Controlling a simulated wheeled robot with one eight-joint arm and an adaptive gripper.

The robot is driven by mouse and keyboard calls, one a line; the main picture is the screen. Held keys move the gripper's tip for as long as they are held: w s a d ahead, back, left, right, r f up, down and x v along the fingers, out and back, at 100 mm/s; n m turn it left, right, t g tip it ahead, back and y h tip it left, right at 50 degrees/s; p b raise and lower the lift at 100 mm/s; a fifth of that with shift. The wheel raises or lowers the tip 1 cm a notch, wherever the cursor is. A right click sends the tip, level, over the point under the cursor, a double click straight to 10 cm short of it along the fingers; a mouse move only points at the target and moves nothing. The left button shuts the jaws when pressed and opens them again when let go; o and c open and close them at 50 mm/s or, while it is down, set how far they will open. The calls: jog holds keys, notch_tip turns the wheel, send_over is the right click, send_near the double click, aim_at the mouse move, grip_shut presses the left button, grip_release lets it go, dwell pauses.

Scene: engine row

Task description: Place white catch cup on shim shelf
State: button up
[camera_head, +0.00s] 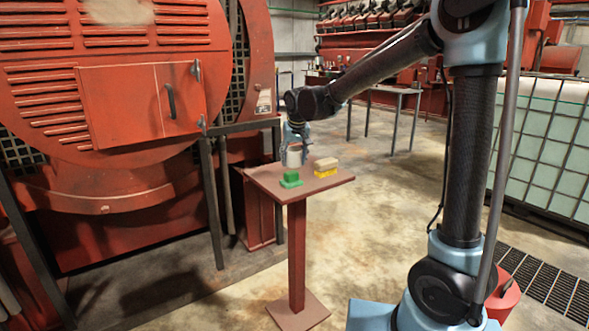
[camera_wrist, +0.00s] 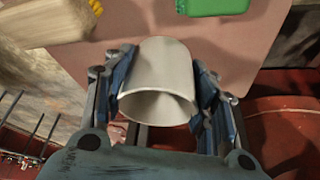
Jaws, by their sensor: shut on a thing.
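The white catch cup (camera_head: 294,156) is at the back left of a small red pedestal table (camera_head: 337,180). In the wrist view the cup (camera_wrist: 160,78) sits between the two fingers of my gripper (camera_wrist: 164,70), with its open rim facing the camera. My gripper (camera_head: 296,134) is shut on the cup, with a finger against each side. I cannot tell whether the cup's base touches the tabletop or is just above it. No surface is clearly marked as the shim shelf.
A green block (camera_head: 291,180) and a yellow-based tan brush or block (camera_head: 326,168) lie on the same tabletop near the cup. A red engine housing (camera_head: 130,100) stands to the left. A grey table (camera_head: 395,90) stands farther back. A pale tank (camera_head: 545,140) is at right.

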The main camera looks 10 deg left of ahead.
aim_at(294, 166)
jog(key=shift+f, duration=1.9)
jog(key=shift+f, duration=0.1)
jog(key=o, duration=1.1)
jog(key=shift+c, duration=0.2)
jog(key=v, duration=1.2)
jog(key=shift+s, duration=0.15)
